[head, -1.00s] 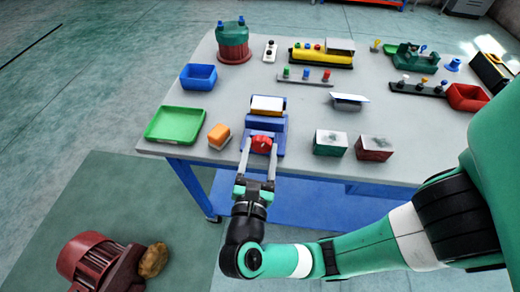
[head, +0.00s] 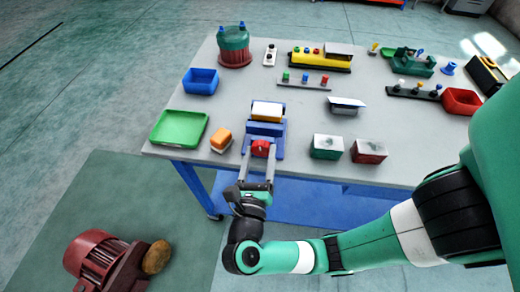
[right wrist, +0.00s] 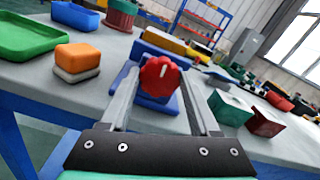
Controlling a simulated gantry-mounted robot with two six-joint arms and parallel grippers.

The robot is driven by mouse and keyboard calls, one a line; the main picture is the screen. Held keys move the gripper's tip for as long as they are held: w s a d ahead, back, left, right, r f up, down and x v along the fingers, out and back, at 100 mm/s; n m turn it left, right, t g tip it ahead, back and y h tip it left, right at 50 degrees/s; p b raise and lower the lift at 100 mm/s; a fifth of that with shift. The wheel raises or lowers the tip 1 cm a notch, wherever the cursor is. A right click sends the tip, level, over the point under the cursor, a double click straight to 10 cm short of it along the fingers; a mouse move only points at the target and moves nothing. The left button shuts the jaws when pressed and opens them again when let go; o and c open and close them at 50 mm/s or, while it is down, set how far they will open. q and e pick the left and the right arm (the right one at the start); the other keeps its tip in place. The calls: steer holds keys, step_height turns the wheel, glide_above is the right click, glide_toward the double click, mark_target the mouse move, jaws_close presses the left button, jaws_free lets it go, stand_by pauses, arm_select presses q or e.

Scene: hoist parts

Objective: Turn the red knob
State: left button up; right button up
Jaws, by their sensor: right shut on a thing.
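The red knob (head: 260,149) sits on the front of a blue hoist unit (head: 265,129) at the table's near edge. It also shows in the right wrist view as a lobed red knob (right wrist: 160,76). My right gripper (head: 258,158) reaches it from the front, with one finger on each side, and is shut on the knob. In the right wrist view the gripper (right wrist: 160,92) has its fingers on either side of the knob; the exact contact is hard to see. My left gripper is not in view.
A green tray (head: 179,127), an orange-topped block (head: 221,140) and a blue bin (head: 200,81) lie left of the unit. Two small boxes, one green (head: 326,147) and one red (head: 368,151), stand to the right. A red motor (head: 95,258) lies on the floor.

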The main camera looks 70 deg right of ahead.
steer(key=n+p, duration=0.1)
steer(key=n, duration=0.1)
steer(key=n+p, duration=0.2)
steer(key=shift+r+n+p, duration=0.2)
steer(key=shift+n+p, duration=0.1)
steer(key=shift+n, duration=0.1)
steer(key=n+p, duration=0.4)
steer(key=shift+n, duration=0.3)
steer(key=n+p, duration=0.4)
steer(key=n, duration=0.1)
steer(key=shift+w+f+p, duration=0.1)
steer(key=shift+p, duration=0.25)
steer(key=shift+f+n+p, duration=0.2)
steer(key=shift+n+p, duration=1.05)
steer(key=shift+n, duration=0.65)
steer(key=shift+f, duration=0.1)
steer(key=o, duration=1.4)
steer(key=shift+c, duration=0.2)
steer(key=shift+a, duration=0.1)
